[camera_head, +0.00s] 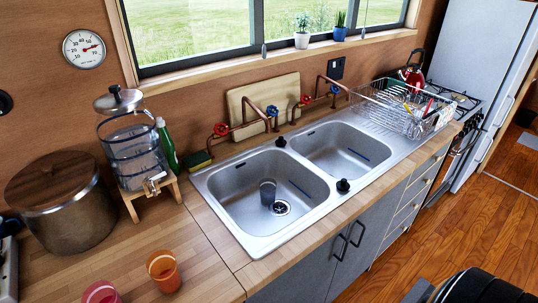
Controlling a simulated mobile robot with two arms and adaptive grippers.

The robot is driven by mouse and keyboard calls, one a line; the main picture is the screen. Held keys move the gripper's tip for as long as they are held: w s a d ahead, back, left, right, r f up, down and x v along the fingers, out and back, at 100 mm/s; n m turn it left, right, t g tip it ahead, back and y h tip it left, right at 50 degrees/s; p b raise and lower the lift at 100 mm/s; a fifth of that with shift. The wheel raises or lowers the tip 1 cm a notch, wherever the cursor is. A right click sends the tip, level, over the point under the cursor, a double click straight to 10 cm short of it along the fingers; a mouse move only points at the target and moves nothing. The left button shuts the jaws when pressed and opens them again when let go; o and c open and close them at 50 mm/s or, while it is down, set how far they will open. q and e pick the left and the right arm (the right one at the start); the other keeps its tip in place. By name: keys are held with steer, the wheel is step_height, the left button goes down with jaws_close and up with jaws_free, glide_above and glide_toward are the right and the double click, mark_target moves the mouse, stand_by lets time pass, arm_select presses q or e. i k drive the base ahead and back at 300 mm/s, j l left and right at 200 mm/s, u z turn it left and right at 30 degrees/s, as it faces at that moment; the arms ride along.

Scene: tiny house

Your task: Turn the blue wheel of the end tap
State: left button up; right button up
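Two copper pipe taps stand behind the double sink (205,186). The left tap (248,101) has a red wheel (221,129) on its left and a blue wheel (272,111) on its right. The right tap (321,80) has a red wheel (305,99) on its left and a blue wheel (334,89) on its right, close to the dish rack. I cannot tell which is the end tap. Neither gripper shows; a dark rounded part at the bottom right edge is possibly my own arm.
A wire dish rack (440,118) is right of the sink. A cutting board (285,92) leans behind the taps. A drinks dispenser (133,150), green bottle (167,148), and orange cup (163,271) are left. The wooden floor at right is clear.

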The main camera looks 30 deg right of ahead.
mark_target(270, 112)
steer(key=l+u, duration=0.15)
steer(key=l, duration=0.7)
steer(key=k+l+u, duration=0.1)
steer(key=l, duration=0.7)
